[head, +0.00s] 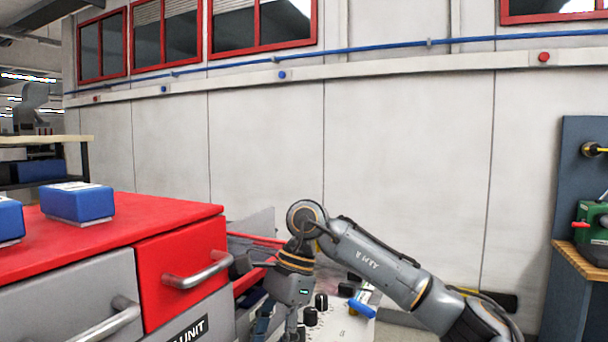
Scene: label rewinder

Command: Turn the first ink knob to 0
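A pale panel (335,327) at the bottom centre carries a row of black knobs. The visible ones are a far knob (321,301), a middle knob (310,316) and a near knob (301,332) at the picture's lower edge. I cannot tell which is the first ink knob or read any setting. My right arm comes in from the right and bends down at the wrist. My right gripper (290,322) points down just left of the knobs. Its fingertips are cut off or hidden, so contact and opening cannot be told. My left gripper is not in view.
A red-topped cabinet (150,215) with drawer handles stands at left, carrying blue boxes (78,202). A blue object (361,304) lies right of the knobs. A wooden-topped bench (580,262) with a green tool stands at far right. A pale wall closes the back.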

